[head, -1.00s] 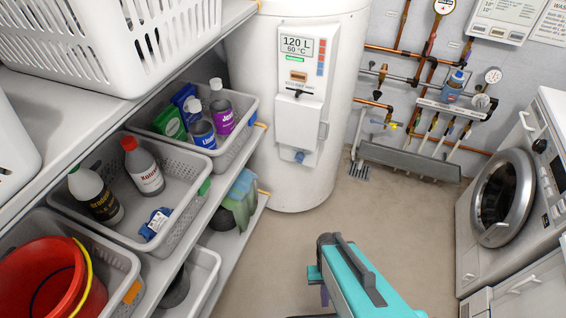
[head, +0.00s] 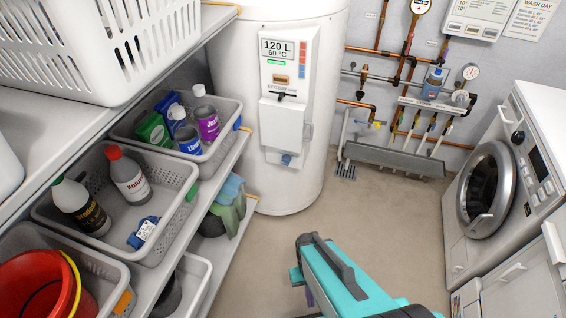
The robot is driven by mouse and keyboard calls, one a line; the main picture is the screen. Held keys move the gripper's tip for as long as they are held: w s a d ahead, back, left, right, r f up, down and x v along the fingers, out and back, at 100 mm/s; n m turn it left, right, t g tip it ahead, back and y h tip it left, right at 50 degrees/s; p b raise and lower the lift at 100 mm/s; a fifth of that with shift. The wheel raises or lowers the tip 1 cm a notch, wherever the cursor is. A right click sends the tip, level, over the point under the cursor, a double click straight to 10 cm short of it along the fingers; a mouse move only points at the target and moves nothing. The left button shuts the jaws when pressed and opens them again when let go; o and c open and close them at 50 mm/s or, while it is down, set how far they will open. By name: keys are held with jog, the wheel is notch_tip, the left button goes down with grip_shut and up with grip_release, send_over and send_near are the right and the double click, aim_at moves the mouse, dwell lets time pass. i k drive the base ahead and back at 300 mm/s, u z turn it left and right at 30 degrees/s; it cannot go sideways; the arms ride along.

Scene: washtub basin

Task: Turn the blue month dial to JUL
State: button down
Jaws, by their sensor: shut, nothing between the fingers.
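No dial with readable month names shows. A small blue object with a white marked face (head: 143,231) lies in the middle grey crate at the left; its markings are too small to read, and I cannot tell if it is the month dial. A small blue knob (head: 287,159) sits at the bottom of the water heater's white panel. My teal arm reaches in from the bottom, over the floor and right of the shelves, apart from both blue things.
Grey crates on the left shelf hold several bottles (head: 130,174) and a red bucket (head: 38,284). The white water heater (head: 229,62) stands behind. A washing machine (head: 462,243) stands at the right. The floor (head: 372,215) between is clear.

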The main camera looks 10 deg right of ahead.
aim_at(285, 160)
jog(key=z, duration=0.05)
jog(key=i, duration=0.95)
jog(key=u, duration=0.05)
